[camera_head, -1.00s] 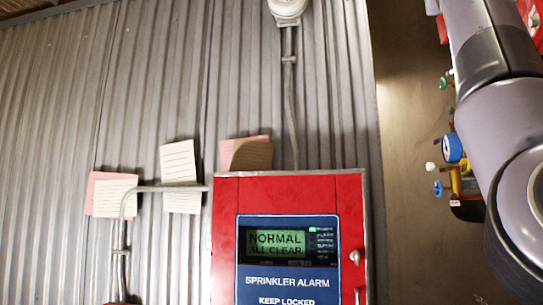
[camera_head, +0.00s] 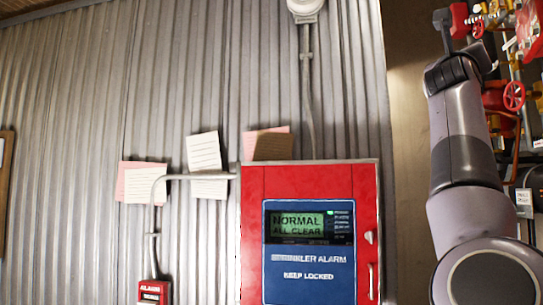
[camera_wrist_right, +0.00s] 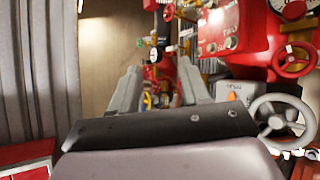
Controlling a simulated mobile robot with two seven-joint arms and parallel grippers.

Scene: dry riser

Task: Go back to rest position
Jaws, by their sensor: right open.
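My right arm rises along the right side of the head view, bent, with its wrist end near the red pipework. In the right wrist view my right gripper (camera_wrist_right: 160,88) has its two grey fingers apart with nothing held between them. Beyond the fingers are a brown wall strip and red valve equipment. My left gripper is in neither view.
A red sprinkler alarm cabinet (camera_head: 309,177) with a lit "NORMAL ALL CLEAR" screen (camera_head: 297,223) is on the corrugated wall (camera_head: 80,90). A small red alarm box (camera_head: 154,292) is lower left. Red valve wheels (camera_head: 514,96) crowd the right. A grey handwheel (camera_wrist_right: 282,120) is beside my gripper.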

